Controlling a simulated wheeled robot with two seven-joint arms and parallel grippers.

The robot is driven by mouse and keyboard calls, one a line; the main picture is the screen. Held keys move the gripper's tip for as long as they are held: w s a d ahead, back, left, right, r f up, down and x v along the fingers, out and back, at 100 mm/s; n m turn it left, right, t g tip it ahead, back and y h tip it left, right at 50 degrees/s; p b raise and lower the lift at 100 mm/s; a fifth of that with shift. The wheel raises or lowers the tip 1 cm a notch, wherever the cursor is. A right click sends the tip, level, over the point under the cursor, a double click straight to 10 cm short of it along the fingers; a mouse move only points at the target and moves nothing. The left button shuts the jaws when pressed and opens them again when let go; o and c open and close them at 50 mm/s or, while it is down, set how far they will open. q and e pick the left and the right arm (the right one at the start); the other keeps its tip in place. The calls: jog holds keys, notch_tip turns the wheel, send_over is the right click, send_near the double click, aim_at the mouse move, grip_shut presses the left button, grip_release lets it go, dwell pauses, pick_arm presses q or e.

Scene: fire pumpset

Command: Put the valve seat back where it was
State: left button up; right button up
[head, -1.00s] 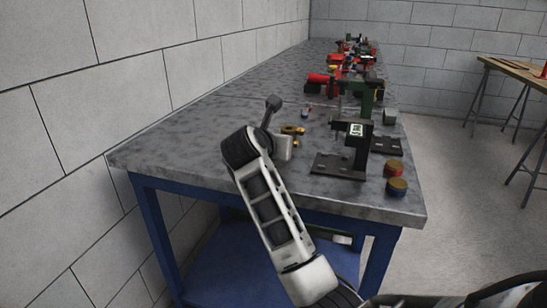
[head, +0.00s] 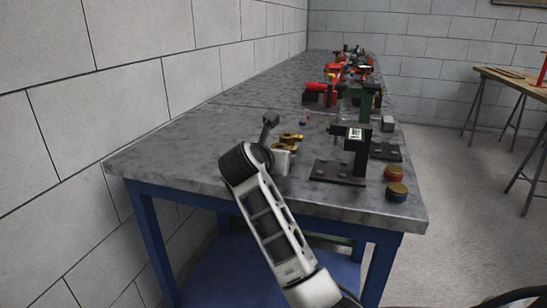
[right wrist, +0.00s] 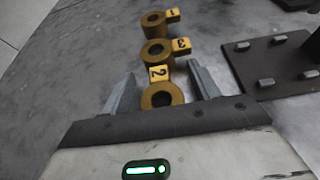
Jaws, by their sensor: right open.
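Several brass rings with yellow numbered tags lie on the grey bench; which one is the valve seat the task means, I cannot tell. In the right wrist view, the ring tagged 2 (right wrist: 162,95) is nearest and lies between my right gripper's fingers. The ring tagged 3 (right wrist: 157,52) lies just beyond it, and a third ring (right wrist: 153,22) is farthest. My right gripper (right wrist: 160,88) is open, its fingers either side of ring 2. In the head view my right gripper (head: 283,160) is partly hidden by its wrist, beside the brass pieces (head: 290,138). My left gripper is not in view.
A black stand with a label (head: 355,133) rises from its base plate (head: 338,172) to the right of the rings. The bench's front left (head: 165,160) is clear.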

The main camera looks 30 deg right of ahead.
jog(key=v, duration=1.2)
jog(key=shift+p, duration=0.3)
